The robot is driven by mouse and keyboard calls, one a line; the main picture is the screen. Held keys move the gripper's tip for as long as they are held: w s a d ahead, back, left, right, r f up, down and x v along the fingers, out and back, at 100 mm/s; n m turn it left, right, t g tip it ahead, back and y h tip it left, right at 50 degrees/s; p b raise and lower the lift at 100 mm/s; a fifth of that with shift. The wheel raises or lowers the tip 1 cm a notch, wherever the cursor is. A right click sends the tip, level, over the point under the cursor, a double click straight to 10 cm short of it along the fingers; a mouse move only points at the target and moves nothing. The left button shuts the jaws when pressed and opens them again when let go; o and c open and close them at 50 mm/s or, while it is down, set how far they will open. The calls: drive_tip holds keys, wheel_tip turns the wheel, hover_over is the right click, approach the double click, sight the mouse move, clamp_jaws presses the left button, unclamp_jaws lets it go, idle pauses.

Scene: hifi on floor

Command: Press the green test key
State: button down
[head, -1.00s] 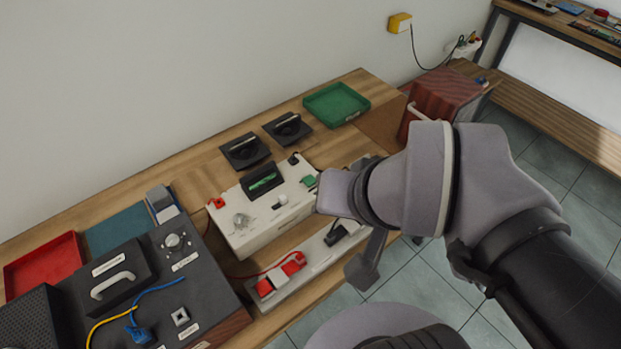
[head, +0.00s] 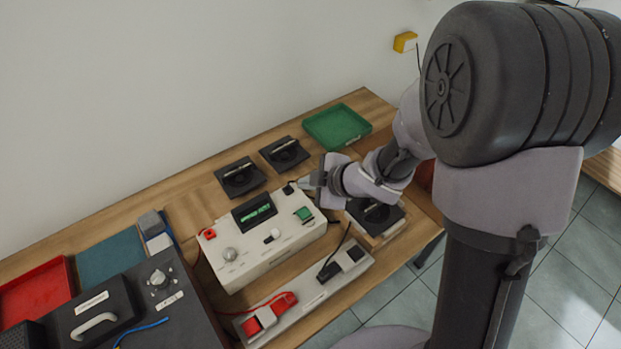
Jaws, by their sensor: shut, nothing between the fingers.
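The green test key (head: 303,214) is a square green button on the right part of the top of a white tester box (head: 262,262). The box also has a dark display with green text (head: 256,211), a knob (head: 230,254), a white switch (head: 272,236) and a red part (head: 209,234). My gripper (head: 303,183) is shut and empty. It reaches in from the right and its tips appear just behind the green key, near the box's back right corner. I cannot tell its height above the box. The key is in plain view.
A pale strip with a red clip (head: 262,319) and a black part (head: 343,262) lies in front of the box. Black holders (head: 240,177) stand behind it, and another (head: 375,215) to its right. A green tray (head: 337,126) is at the back, a red tray (head: 35,292) at left.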

sight(307, 214)
drive_tip(key=shift+s+a, duration=0.1)
drive_tip(key=shift+a, duration=0.05)
wheel_tip(307, 214, down, 9)
drive_tip(key=b, duration=0.8)
drive_tip(key=shift+b, duration=0.3)
idle(1.5)
drive_tip(key=shift+f+b, duration=0.3)
drive_tip(key=shift+f, duration=0.05)
